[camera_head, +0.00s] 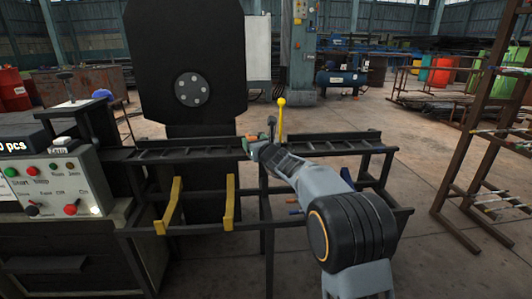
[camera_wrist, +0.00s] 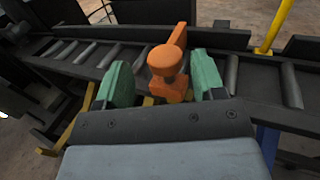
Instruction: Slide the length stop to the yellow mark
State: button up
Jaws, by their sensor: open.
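The orange length stop (camera_wrist: 170,88) with its round knob sits on the dark roller rail (camera_wrist: 215,70) in the wrist view. My gripper (camera_wrist: 165,82) is open, with one green finger on each side of the stop. Gaps show between the stop and both fingers. In the head view my gripper (camera_head: 250,143) is over the rail, and the stop is mostly hidden there. A yellow upright post (camera_head: 282,120) with a round top stands at the rail, right of my gripper. It also shows at the upper right of the wrist view (camera_wrist: 274,28). I see no other yellow mark on the rail.
A control panel (camera_head: 55,185) stands at the left, beside a large black plate (camera_head: 185,60). Yellow brackets (camera_head: 229,203) hang in front of the rail. The rail continues right of the post. A brown rack (camera_head: 480,130) stands at the far right, with open floor between.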

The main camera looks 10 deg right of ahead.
jog(key=v, duration=1)
jog(key=shift+s+p, duration=0.2)
jog(key=shift+p, duration=0.1)
jog(key=shift+r, duration=0.1)
jog(key=s+a+r+n+g+y+p, duration=0.1)
jog(key=s+a+r+n+g+p, duration=0.25)
jog(key=s+r+n+p, duration=0.5)
jog(key=s+a+r+n+g+y+p, duration=0.25)
jog(key=s+r+n+g+p, duration=0.3)
jog(key=s+n+p, duration=0.4)
jog(key=s+d+r+n+g+h+p, duration=0.2)
jog(key=s+d+r+n+h+p, duration=0.1)
jog(key=s+d+n+h+p, duration=0.2)
jog(key=s+d+r+n+g+h+p, duration=0.2)
jog(key=s+d+r+n+h+p, duration=0.2)
jog(key=s+n+p, duration=0.5)
jog(key=d+p, duration=0.1)
jog(key=p, duration=0.3)
jog(key=shift+s+d+h, duration=0.15)
jog(key=shift+d+h, duration=0.15)
jog(key=shift+h, duration=0.05)
